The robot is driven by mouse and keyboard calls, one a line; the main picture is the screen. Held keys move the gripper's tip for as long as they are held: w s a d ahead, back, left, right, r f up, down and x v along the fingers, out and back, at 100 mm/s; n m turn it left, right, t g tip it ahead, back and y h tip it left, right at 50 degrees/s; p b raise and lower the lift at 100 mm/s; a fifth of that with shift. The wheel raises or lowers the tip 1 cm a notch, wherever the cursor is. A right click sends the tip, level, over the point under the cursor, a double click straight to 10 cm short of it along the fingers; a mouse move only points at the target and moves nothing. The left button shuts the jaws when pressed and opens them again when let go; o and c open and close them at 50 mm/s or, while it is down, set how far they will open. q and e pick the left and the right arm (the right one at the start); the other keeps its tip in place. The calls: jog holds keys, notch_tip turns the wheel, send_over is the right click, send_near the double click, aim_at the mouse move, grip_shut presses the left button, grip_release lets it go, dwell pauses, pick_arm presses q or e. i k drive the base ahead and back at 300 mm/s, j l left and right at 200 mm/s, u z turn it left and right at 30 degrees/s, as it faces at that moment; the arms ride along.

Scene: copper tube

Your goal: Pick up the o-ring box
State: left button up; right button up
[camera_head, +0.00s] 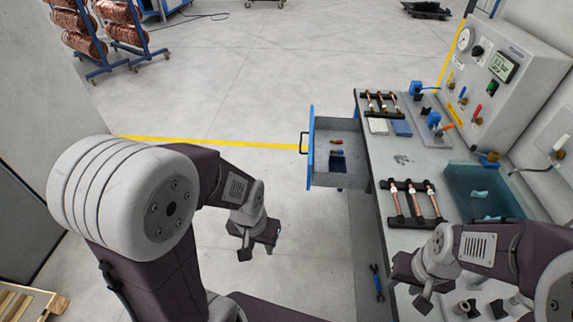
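No label for an o-ring box can be read. An open drawer (325,175) with a blue front juts out from the left side of the workbench (376,160). A small dark blue box-like item (338,163) lies in it, and it may be the o-ring box. My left gripper (258,249) is in the air left of and nearer than the drawer, apart from it; its fingers look open and empty. My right gripper (408,291) is over the near part of the bench, with its fingers apart and nothing seen between them.
Small red-and-yellow pieces (337,141) lie in the drawer. Copper tubes sit on a black rack (412,203) beside a teal water tank (484,192). A gauge panel (510,75) stands behind.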

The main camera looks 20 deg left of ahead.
aim_at(337, 164)
jog(key=i+j+u, duration=0.2)
jog(key=j, duration=0.2)
jog(key=i+j+u, duration=0.35)
jog(key=i+j, duration=0.35)
jog(key=i+j+u, duration=0.4)
jog(key=i+j, duration=0.3)
jog(key=i+z, duration=0.3)
jog(key=i, duration=0.65)
jog(key=i+j+z, duration=0.1)
jog(key=i+z, duration=0.2)
jog(key=i, duration=0.6)
jog(key=i+z, duration=0.7)
jog(key=z, duration=0.15)
jog(key=i+j+z, duration=0.25)
jog(key=z, duration=0.2)
jog(key=i+z, duration=0.2)
jog(key=z, duration=0.3)
jog(key=i+z, duration=0.25)
jog(key=z, duration=0.2)
jog(key=i+j+z, duration=0.15)
jog(key=z, duration=0.35)
jog(key=i+j+z, duration=0.2)
jog(key=z, duration=0.25)
jog(key=i+j+z, duration=0.2)
jog(key=z, duration=0.3)
jog(key=i+l, duration=0.1)
jog(key=l, duration=0.55)
jog(key=i, duration=0.05)
